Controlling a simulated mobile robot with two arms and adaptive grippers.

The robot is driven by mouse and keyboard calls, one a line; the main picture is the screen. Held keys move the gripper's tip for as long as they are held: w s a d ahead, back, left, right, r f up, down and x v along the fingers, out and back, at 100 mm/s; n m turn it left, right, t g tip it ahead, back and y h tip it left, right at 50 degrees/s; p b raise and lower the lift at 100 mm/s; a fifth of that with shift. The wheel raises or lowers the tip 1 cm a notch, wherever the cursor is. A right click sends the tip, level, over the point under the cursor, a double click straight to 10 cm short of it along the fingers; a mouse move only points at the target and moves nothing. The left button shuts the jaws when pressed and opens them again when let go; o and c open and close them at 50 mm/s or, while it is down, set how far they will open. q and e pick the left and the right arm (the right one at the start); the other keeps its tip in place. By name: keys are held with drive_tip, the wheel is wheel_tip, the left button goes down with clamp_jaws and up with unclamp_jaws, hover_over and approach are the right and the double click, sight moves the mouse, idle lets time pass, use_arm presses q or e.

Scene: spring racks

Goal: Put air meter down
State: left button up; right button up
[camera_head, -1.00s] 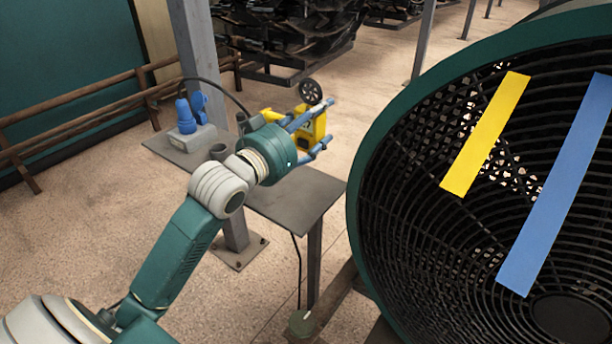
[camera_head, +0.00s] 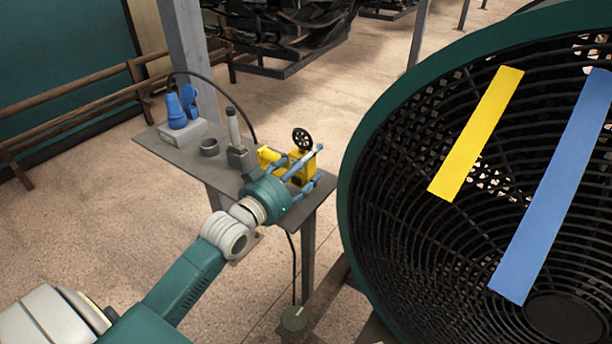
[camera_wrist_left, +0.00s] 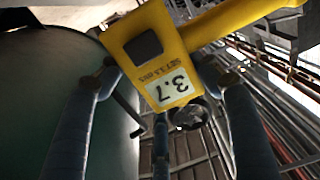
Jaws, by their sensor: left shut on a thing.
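The air meter is a yellow device (camera_head: 300,174) with a black spoked wheel on top. My left gripper (camera_head: 315,168) is shut on it, with blue fingers around the yellow body, at the right end of the small grey table (camera_head: 218,176). I cannot tell whether its underside touches the tabletop. In the left wrist view the air meter (camera_wrist_left: 190,40) fills the top middle between the fingers, with a label reading 3.7. My right gripper is not in view.
The large green-rimmed fan (camera_head: 350,165) stands close on the right.

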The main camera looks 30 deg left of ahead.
sight(300, 182)
use_arm(q)
wheel_tip(300, 182, down, 4)
idle(0.4)
drive_tip(key=o, duration=1.4)
drive_tip(key=shift+f, duration=0.1)
drive_tip(key=shift+c, duration=0.2)
drive_tip(key=shift+s, duration=0.1)
drive_tip(key=s+b, duration=0.1)
drive_tip(key=s, duration=1)
drive_tip(key=shift+s+a, duration=0.4)
drive_tip(key=shift+a, duration=0.05)
